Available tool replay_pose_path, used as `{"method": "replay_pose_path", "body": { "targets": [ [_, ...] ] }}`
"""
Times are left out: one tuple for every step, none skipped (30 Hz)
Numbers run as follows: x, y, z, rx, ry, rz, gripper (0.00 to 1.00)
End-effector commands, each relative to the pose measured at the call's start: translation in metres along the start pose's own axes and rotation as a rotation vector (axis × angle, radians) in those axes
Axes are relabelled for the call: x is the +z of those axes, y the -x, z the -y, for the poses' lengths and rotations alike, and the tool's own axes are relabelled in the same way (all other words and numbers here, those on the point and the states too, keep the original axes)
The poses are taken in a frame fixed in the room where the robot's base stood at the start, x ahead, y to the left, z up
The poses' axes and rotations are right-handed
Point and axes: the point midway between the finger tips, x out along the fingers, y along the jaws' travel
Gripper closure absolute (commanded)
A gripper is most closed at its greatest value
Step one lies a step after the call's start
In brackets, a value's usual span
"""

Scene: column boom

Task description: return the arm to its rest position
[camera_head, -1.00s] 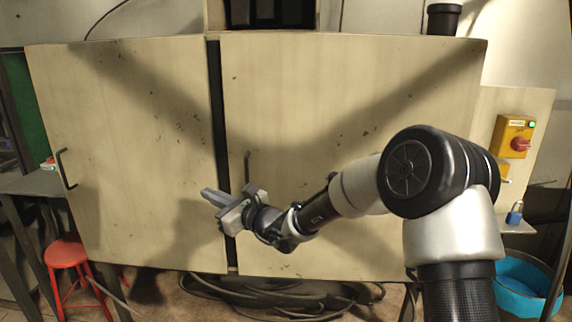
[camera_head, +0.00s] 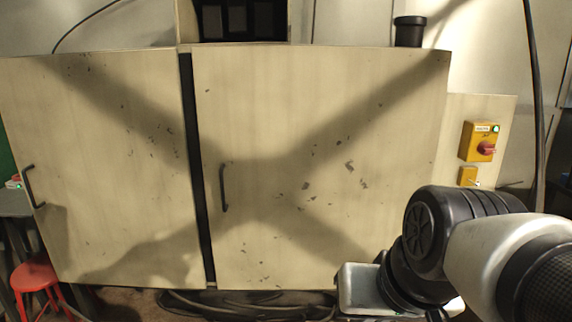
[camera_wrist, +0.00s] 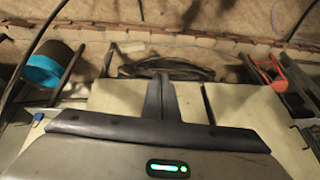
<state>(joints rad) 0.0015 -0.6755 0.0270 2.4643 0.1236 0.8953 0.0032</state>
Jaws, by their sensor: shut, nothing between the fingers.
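My arm (camera_head: 440,245) is folded at the lower right of the head view, partly cut off by the frame edge. My gripper does not show clearly there. In the wrist view, my gripper (camera_wrist: 161,97) has its two dark fingers pressed together with nothing between them. A green light shows on its housing below them. The fingers point over the pale cabinet, clear of any object that I can make out.
A beige cabinet with a left door (camera_head: 100,150) and a right door (camera_head: 320,130) fills the head view, with black handles. A yellow switch box (camera_head: 479,142) hangs at right. A red stool (camera_head: 35,275) stands lower left. Dark hoses (camera_wrist: 175,68) and a blue tub (camera_wrist: 50,70) show in the wrist view.

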Motion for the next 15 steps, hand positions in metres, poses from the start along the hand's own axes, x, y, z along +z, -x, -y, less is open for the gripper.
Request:
{"method": "replay_pose_path", "body": {
  "targets": [
    [0.006,0.006,-0.015,0.043,0.027,-0.023,1.00],
    [0.008,0.009,-0.024,0.069,0.043,-0.034,1.00],
    [0.010,0.015,-0.034,0.101,0.064,-0.045,1.00],
    [0.001,0.028,-0.029,0.094,0.060,-0.039,1.00],
    [-0.002,0.034,-0.028,0.092,0.059,-0.037,1.00],
    [-0.006,0.041,-0.027,0.092,0.059,-0.036,1.00],
    [-0.008,0.046,-0.026,0.091,0.059,-0.035,1.00],
    [-0.011,0.052,-0.026,0.091,0.058,-0.035,1.00],
    [-0.015,0.060,-0.025,0.091,0.058,-0.035,1.00],
    [-0.018,0.066,-0.024,0.091,0.058,-0.035,1.00],
    [-0.021,0.073,-0.023,0.091,0.058,-0.035,1.00],
    [-0.026,0.082,-0.022,0.090,0.058,-0.035,1.00],
    [-0.029,0.088,-0.021,0.090,0.058,-0.035,1.00],
    [-0.033,0.095,-0.020,0.090,0.058,-0.035,1.00],
    [-0.037,0.104,-0.019,0.090,0.058,-0.035,1.00]
  ]
}}
